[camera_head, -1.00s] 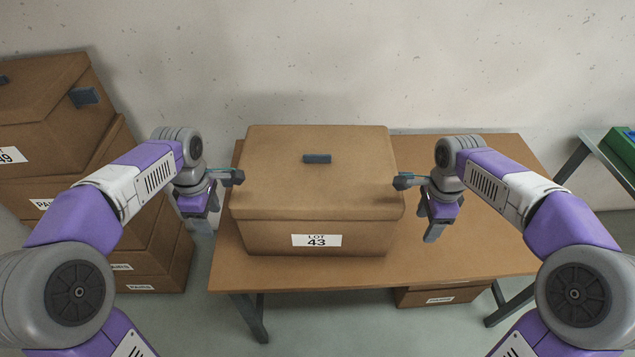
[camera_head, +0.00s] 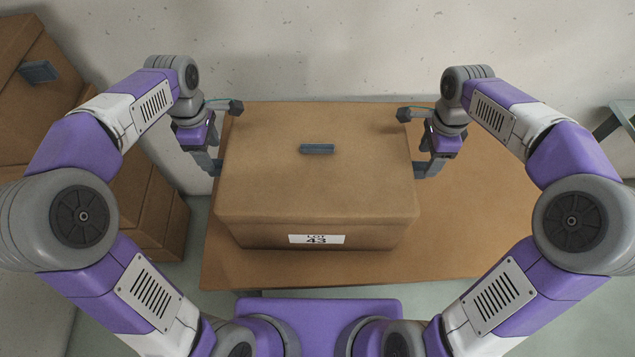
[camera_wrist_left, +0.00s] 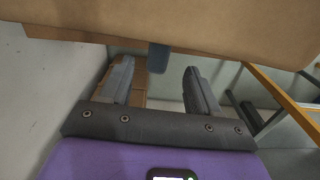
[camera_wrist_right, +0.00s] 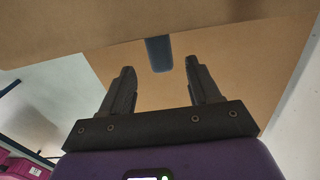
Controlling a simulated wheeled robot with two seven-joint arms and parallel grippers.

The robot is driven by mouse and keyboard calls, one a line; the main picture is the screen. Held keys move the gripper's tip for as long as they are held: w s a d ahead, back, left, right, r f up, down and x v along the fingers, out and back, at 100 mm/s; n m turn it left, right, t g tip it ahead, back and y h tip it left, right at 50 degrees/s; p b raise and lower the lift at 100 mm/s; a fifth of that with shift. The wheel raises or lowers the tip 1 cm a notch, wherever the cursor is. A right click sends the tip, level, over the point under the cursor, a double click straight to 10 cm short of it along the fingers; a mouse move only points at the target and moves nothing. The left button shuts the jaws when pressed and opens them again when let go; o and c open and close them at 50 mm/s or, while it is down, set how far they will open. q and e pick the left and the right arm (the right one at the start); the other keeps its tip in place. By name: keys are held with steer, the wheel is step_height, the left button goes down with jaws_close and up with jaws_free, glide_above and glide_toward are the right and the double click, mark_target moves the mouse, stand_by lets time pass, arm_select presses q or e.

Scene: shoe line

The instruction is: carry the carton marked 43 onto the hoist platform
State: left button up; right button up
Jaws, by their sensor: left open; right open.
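The brown carton marked 43 (camera_head: 316,195) sits lidded on the table, its label (camera_head: 316,239) facing me and a dark tab on top of its lid. My left gripper (camera_head: 207,166) is open beside the carton's left side. In the left wrist view a dark side handle (camera_wrist_left: 158,57) shows ahead of, and between, the open fingers. My right gripper (camera_head: 428,167) is open beside the right side. In the right wrist view a matching handle (camera_wrist_right: 158,54) shows between its open fingers. Neither gripper is closed on a handle. I cannot make out the hoist platform.
The brown table (camera_head: 480,225) has bare room right of the carton. Other brown cartons (camera_head: 150,205) are stacked at the left, near the table. A grey frame (camera_head: 612,122) stands at the right edge. A pale wall (camera_head: 330,45) is close behind the table.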

mark_target(215, 162)
arm_select(q)
step_height(215, 162, down, 7)
steer(key=shift+f, duration=0.15)
arm_select(e)
step_height(215, 162, down, 7)
steer(key=shift+f, duration=0.15)
arm_select(q)
steer(key=shift+c, duration=0.4)
arm_select(e)
steer(key=shift+c, duration=0.4)
arm_select(q)
steer(key=shift+w, duration=0.1)
jaws_close()
arm_select(e)
steer(key=shift+w, duration=0.1)
jaws_close()
